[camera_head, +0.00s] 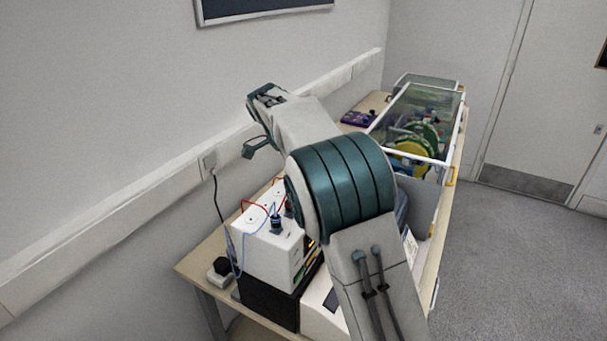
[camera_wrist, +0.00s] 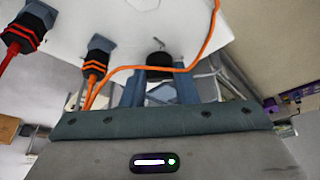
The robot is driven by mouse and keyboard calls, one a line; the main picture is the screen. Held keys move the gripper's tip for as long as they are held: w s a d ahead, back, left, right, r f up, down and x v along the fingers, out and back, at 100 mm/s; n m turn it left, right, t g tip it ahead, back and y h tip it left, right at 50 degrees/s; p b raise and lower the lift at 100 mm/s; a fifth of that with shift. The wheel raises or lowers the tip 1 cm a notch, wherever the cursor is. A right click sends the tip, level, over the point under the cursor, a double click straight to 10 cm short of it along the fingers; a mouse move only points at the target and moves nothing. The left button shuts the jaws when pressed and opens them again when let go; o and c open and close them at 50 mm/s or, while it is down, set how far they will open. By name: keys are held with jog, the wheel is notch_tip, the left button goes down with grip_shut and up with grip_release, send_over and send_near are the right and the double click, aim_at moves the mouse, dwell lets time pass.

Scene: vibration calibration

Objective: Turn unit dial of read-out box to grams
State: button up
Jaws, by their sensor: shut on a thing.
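In the wrist view, my gripper (camera_wrist: 159,85) points at a white box face (camera_wrist: 120,20). It is shut on a small black round knob (camera_wrist: 159,60) on that face, with a finger on each side. The knob looks like the unit dial; its marks and setting are not readable. In the head view, a white box (camera_head: 262,262) with leads on top stands on a black unit (camera_head: 265,305); it may be the read-out box. My arm covers the middle of the head view, and I cannot make out the fingertips or the dial there.
An orange cable (camera_wrist: 212,40) loops close beside the knob, and plugs (camera_wrist: 97,62) stick out of the white face. A bench (camera_head: 205,262) runs along the wall. A clear-lidded case (camera_head: 405,105) with coloured wheels stands farther back. Open floor (camera_head: 520,260) lies to the right.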

jog(key=o, duration=1)
jog(key=v, duration=1.3)
jog(key=shift+a+r+p, duration=0.2)
jog(key=shift+r+p, duration=0.15)
